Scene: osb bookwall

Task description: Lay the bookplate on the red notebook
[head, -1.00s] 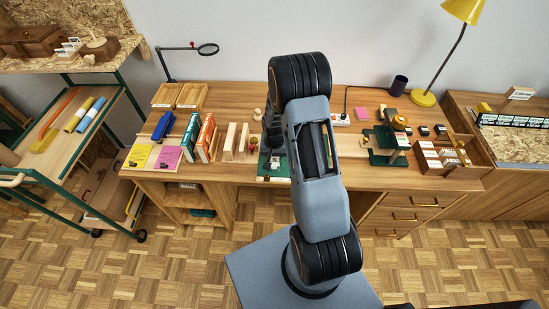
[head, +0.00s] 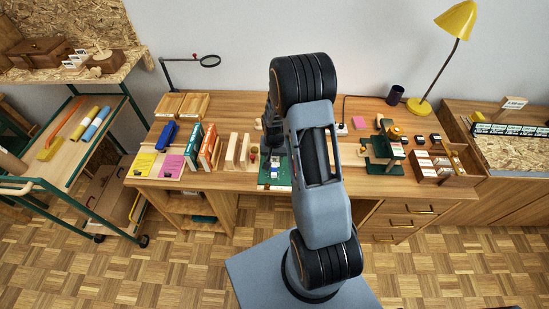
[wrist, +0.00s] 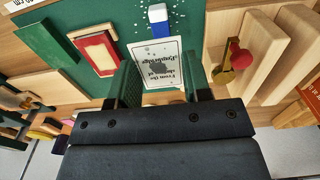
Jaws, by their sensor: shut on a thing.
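In the wrist view, my gripper (wrist: 162,88) is shut on the bookplate (wrist: 163,62), a white card with dark printed text, held between the two fingers. The card is above the green mat (wrist: 115,15); the exact gap is unclear. The red notebook (wrist: 97,51), with a pale cover panel, lies on the mat to the left of the gripper. In the head view, my arm hides the red notebook and most of the gripper, above the green mat (head: 267,186).
A blue and white block (wrist: 158,20) lies just beyond the card. A green book (wrist: 45,45) is left of the notebook. Wooden blocks (wrist: 253,45) and a red-knobbed item (wrist: 240,60) stand close on the right. A green stand (head: 385,158) is right of the arm.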

